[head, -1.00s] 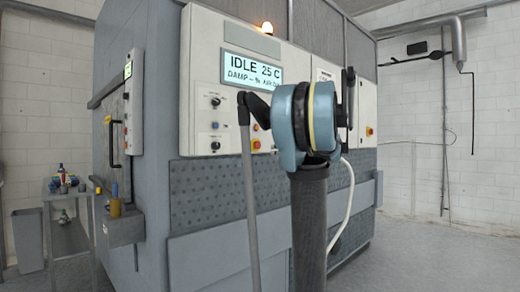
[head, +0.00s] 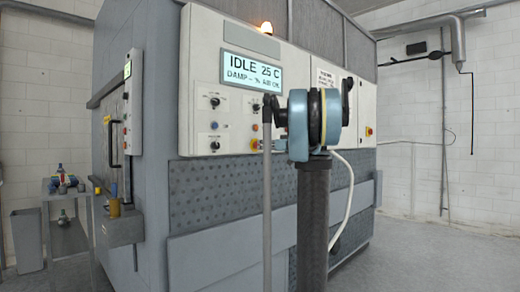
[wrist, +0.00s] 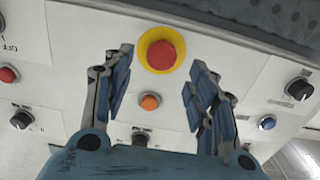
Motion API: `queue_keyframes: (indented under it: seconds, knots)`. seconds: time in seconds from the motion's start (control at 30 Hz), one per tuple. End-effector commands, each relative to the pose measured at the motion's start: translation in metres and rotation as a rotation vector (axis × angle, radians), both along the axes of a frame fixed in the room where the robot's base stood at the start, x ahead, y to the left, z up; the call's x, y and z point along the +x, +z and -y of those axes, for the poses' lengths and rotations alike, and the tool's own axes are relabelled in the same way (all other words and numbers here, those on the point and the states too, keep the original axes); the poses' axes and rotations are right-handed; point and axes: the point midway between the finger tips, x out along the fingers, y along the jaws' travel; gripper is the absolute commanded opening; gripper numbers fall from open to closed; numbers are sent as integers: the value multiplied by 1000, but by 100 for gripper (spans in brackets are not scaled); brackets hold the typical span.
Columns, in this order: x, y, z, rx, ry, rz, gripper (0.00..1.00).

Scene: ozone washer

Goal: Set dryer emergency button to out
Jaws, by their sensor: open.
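The emergency button (wrist: 161,52) is a red mushroom head on a yellow round collar, set in the white dryer panel. In the wrist view it is at the top middle, beyond my gripper (wrist: 160,72). The gripper is open and empty, one finger on each side below the button. No contact shows; the exact gap to the button cannot be told. In the head view the button (head: 255,145) shows small and partly covered on the dryer's panel (head: 290,75). My arm stands before the panel there and mostly hides the gripper.
An orange button (wrist: 150,102) lies between the fingers. A cart (head: 65,230) stands far left; floor is free at right.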

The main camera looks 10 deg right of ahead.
Motion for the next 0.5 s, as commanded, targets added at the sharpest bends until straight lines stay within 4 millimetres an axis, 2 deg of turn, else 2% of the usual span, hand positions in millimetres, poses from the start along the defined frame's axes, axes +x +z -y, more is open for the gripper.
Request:
queue_keyframes:
  seconds: [0.2,0.5]
  knots:
    - [28,0,-21,0,2,0,52]
    - [45,0,-33,0,0,0,52]
